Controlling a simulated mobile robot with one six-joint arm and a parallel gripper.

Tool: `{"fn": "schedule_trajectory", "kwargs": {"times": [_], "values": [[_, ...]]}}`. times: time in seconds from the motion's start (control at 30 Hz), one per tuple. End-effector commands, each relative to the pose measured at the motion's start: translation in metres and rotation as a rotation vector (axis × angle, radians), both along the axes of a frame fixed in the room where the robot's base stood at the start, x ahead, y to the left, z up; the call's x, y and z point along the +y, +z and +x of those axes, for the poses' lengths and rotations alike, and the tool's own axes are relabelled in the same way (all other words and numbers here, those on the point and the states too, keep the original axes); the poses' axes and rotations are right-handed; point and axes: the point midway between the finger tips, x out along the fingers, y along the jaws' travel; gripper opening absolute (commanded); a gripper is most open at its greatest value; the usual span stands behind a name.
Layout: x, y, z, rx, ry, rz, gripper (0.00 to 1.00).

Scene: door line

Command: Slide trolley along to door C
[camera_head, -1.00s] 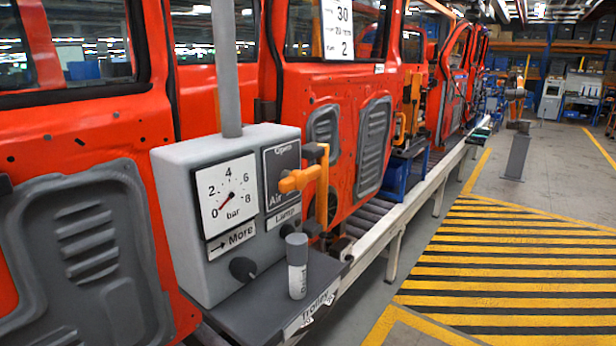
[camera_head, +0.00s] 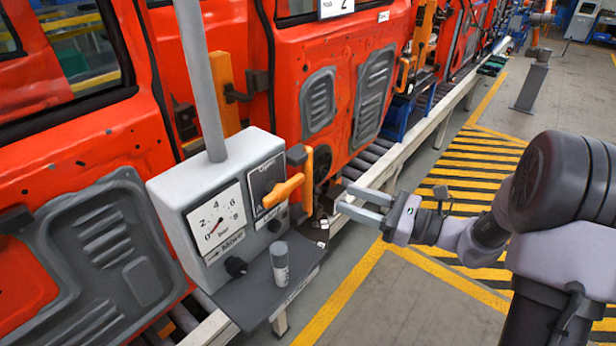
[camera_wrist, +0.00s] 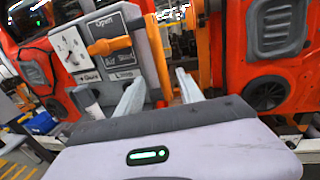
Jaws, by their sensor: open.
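The trolley (camera_head: 246,303) is a dark shelf on the rail, carrying a grey box (camera_head: 178,192) with a bar gauge, a grey pole and a small grey can (camera_head: 280,262). An orange lever (camera_head: 283,191) and upright orange bar (camera_head: 308,178) stand at the box's right side. The box also shows in the wrist view (camera_wrist: 88,58). My gripper (camera_head: 347,198) is open and empty, right of the orange bar and apart from it; its fingers (camera_wrist: 159,78) point towards the bar's lower end. Red doors (camera_head: 340,95) stand behind; I cannot read which is door C.
A pale rail with rollers (camera_head: 410,150) runs along the doors to the back right. Blue and orange equipment (camera_head: 402,110) stands beside it. A grey post (camera_head: 530,88) stands on the floor. The yellow-striped floor (camera_head: 470,165) is otherwise clear.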

Motion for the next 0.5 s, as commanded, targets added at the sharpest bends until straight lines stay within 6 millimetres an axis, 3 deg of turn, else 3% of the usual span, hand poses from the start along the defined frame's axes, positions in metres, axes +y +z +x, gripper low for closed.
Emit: {"fn": "schedule_trajectory", "kwargs": {"times": [0.2,0.3,0.5], "values": [[0.060,0.001,0.028,0.000,0.007,-0.002,0.44],[0.079,0.001,0.038,0.000,0.006,-0.002,0.44],[0.100,0.000,0.049,0.001,0.003,-0.002,0.44]]}}
